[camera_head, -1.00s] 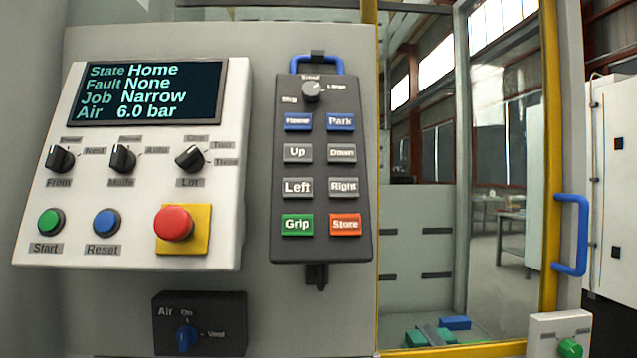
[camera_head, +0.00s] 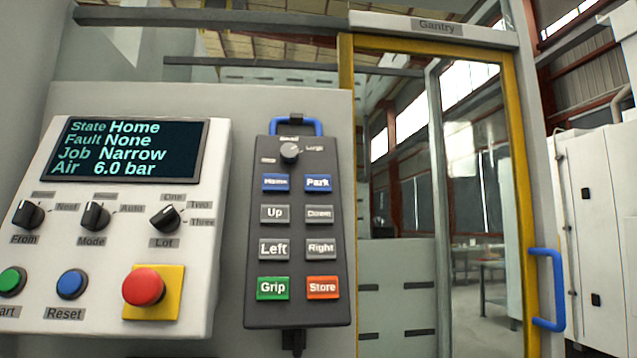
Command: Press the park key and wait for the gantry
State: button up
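The blue Park key (camera_head: 318,183) is at the upper right of the dark hand pendant (camera_head: 298,232), which hangs upright by a blue handle on the grey panel. The blue Home key (camera_head: 275,182) is just left of it. The display (camera_head: 125,150) on the white control box reads State Home, Fault None, Job Narrow, Air 6.0 bar. A sign reading Gantry (camera_head: 437,26) is over the yellow-framed glass door (camera_head: 400,200). The gantry itself cannot be made out. My gripper is not in view.
The white control box (camera_head: 195,300) left of the pendant carries a red mushroom button (camera_head: 143,287) on a yellow plate, a blue Reset button (camera_head: 72,284) and several knobs. A blue door handle (camera_head: 549,290) sticks out at the right. Nothing stands in front of the pendant.

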grip_shut()
dwell(1.6)
